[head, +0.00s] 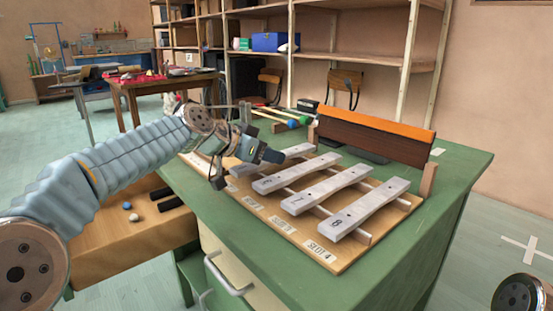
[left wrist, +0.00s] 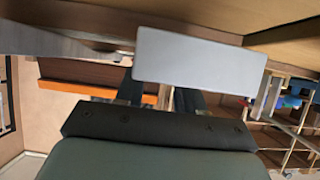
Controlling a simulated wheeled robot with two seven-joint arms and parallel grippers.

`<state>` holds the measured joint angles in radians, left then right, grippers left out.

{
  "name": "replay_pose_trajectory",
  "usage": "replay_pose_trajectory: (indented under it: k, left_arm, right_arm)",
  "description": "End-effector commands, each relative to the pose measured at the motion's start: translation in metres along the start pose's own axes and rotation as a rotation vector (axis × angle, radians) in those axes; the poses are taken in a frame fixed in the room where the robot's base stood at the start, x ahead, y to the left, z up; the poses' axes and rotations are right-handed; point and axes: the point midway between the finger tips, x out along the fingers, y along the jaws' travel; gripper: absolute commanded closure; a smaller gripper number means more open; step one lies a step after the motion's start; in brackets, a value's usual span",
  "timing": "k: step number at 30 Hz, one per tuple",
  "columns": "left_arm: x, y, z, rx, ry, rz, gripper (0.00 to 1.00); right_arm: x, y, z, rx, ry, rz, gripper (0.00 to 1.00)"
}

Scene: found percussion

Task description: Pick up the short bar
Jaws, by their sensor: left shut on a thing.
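My left gripper (head: 245,168) is at the far left end of the wooden rack (head: 335,262). It is shut on a pale grey bar, which I take as the short bar (head: 295,152); the arm and fingers hide part of it. In the left wrist view a plain grey bar (left wrist: 200,57) shows close in front of the hand. I cannot tell whether it touches the rack. Three other grey bars lie on the rack, marked 6 (head: 285,174), 7 (head: 327,188) and 8 (head: 368,208). My right gripper is out of view.
The rack lies on a green bench (head: 400,275). A long dark block with an orange top (head: 375,138) stands behind it. Several coloured-headed mallets (head: 292,123) lie at the back. A wooden drawer or shelf (head: 100,255) with small balls is at the left. The bench's right part is clear.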

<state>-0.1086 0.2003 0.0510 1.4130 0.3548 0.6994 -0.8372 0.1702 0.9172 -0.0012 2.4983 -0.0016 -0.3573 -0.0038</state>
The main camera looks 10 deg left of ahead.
Motion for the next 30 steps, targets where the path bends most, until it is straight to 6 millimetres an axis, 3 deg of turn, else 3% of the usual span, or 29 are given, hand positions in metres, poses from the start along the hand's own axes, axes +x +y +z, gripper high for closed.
replay_pose_trajectory:
  k: [1, 4, 14, 20, 28, 30]
  left_arm:
    - [0.001, 0.000, 0.001, 0.000, -0.003, 0.001, 0.87]
    - [0.001, 0.000, 0.001, 0.000, -0.003, 0.001, 1.00]
    - [-0.002, 0.000, -0.004, 0.001, -0.004, 0.002, 1.00]
    - [-0.016, 0.000, -0.031, 0.001, 0.000, 0.000, 1.00]
    - [-0.090, -0.002, -0.059, 0.001, 0.002, -0.003, 1.00]
    - [-0.111, -0.003, -0.053, -0.002, 0.001, -0.005, 1.00]
  right_arm:
    - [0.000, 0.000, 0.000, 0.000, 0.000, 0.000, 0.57]
    - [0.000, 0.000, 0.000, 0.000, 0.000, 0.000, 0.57]
    - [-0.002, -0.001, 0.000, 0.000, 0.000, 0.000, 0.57]
    - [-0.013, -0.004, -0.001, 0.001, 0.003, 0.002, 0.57]
    - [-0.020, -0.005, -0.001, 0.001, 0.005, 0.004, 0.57]
    - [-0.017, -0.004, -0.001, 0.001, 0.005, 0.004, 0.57]
